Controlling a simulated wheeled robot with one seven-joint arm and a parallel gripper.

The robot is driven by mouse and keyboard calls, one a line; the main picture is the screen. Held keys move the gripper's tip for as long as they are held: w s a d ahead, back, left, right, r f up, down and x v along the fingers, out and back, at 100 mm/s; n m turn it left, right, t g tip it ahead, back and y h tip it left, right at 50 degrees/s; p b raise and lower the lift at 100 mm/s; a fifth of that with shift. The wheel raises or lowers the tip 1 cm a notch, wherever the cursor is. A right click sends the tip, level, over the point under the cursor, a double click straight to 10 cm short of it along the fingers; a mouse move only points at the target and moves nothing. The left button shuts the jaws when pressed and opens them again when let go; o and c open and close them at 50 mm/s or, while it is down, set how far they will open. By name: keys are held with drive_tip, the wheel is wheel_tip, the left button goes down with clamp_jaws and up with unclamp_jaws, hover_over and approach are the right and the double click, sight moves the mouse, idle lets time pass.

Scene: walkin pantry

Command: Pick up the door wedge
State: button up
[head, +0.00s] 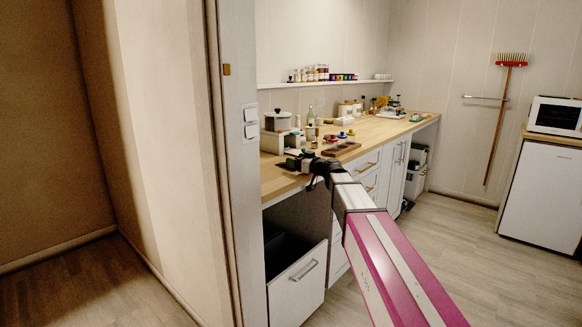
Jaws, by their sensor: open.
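My gripper (296,160) is at the end of my extended arm, over the near left part of the wooden counter (283,182). It is small and dark in the head view, and its jaws are open. I cannot make out a door wedge for certain. A flat brown piece (342,149) lies on the counter just right of my gripper, but its exact shape is too small to tell. My gripper and wrist hide part of the counter around them.
A lower drawer (300,286) is pulled out below. A door frame (234,170) stands close on the left. The floor (455,245) to the right is clear, before a white fridge (541,190).

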drive_tip(key=c, duration=1.1)
drive_tip(key=shift+r, duration=0.15)
